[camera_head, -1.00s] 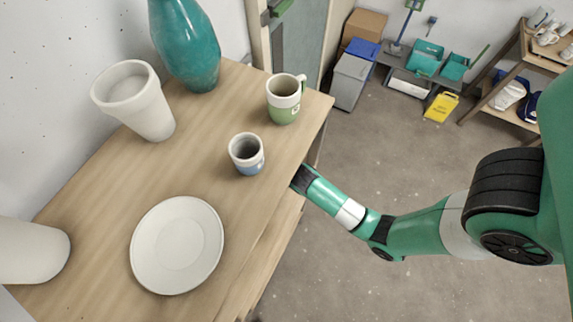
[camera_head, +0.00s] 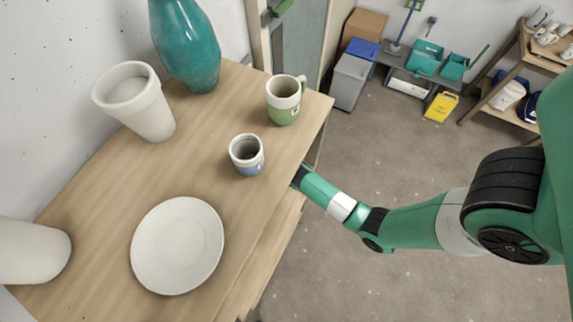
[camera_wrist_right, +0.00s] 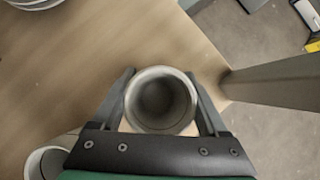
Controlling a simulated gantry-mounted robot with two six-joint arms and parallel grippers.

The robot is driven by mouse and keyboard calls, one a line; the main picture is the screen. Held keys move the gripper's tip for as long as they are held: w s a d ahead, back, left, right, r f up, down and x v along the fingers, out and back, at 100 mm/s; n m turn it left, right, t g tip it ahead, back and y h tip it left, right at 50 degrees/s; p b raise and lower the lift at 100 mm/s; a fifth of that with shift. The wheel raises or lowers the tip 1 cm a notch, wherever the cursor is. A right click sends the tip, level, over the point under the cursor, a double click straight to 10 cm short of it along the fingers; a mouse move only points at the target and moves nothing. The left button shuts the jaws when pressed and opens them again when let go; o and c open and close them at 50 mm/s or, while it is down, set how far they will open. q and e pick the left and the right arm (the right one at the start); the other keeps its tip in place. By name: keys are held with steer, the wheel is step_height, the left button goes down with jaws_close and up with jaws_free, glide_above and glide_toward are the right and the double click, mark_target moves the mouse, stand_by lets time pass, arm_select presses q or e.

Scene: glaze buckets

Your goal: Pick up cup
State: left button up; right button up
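In the right wrist view a pale cup (camera_wrist_right: 161,100) with a grey inside stands mouth up between the two fingers of my right gripper (camera_wrist_right: 162,76). One finger is on each side, close against the cup. I cannot tell whether they press on it. In the head view my right arm reaches in at the table's right edge, and its gripper is hidden there. On the tabletop stand a white and blue cup (camera_head: 246,154) and a white and green mug (camera_head: 284,100), both clear of my arm. My left gripper is not in view.
In the right wrist view a second cup (camera_wrist_right: 45,162) is at lower left, white dishes (camera_wrist_right: 36,3) at upper left, and a grey post (camera_wrist_right: 275,78) at right. The tabletop (camera_head: 110,180) carries a plate (camera_head: 177,245), a white vase (camera_head: 134,100) and a teal vase (camera_head: 187,45).

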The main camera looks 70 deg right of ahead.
steer(key=c, duration=0.8)
steer(key=shift+r, duration=0.1)
steer(key=shift+r, duration=0.5)
step_height(320, 180, up, 2)
steer(key=shift+r, duration=0.1)
steer(key=s+a+b, duration=0.2)
steer(key=s+a, duration=0.8)
steer(key=a, duration=0.4)
steer(key=shift+s+a, duration=0.25)
steer(key=shift+s, duration=0.15)
